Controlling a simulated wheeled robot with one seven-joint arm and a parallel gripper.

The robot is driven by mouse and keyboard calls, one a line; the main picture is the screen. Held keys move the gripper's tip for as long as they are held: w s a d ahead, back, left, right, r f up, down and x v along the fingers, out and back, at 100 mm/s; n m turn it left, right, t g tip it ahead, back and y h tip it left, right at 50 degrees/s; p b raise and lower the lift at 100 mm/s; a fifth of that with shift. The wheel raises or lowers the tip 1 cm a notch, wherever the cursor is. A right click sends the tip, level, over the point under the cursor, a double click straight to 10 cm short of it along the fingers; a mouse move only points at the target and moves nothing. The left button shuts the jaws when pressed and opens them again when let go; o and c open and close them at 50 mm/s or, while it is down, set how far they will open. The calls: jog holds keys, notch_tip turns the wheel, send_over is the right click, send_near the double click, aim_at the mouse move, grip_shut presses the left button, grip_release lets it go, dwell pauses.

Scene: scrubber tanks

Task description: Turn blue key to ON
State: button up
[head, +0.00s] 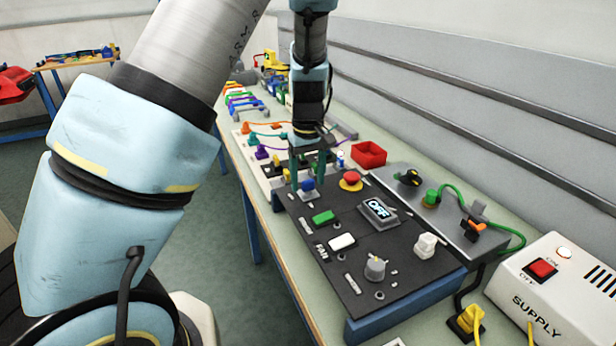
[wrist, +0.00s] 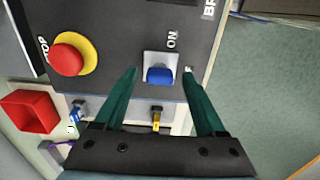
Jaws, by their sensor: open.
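The blue key (head: 307,184) sits on the far left corner of the black control panel (head: 341,273). In the wrist view the blue key (wrist: 160,75) is a rounded blue knob on a pale square plate, with "ON" printed beside the plate. My gripper (head: 308,178) is above the key, pointing down. In the wrist view its two green fingers (wrist: 162,72) are open, one on each side of the key, with gaps between. I cannot tell exactly how high the fingertips are above the panel.
A red stop button on a yellow ring (head: 350,181) is close beside the key. A red bin (head: 369,155) stands behind it. A green button (head: 323,217), an OFF display switch (head: 378,210) and a grey knob (head: 375,268) share the panel. A white supply box (head: 562,293) is at right.

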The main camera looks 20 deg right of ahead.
grip_shut()
dwell(0.5)
jog(key=m+b, duration=0.2)
jog(key=m, duration=0.3)
jog(key=shift+f+m, duration=0.1)
jog(key=shift+m, duration=0.3)
jog(key=m+b, duration=0.2)
jog(key=m, duration=0.3)
jog(key=shift+m, duration=0.7)
grip_release()
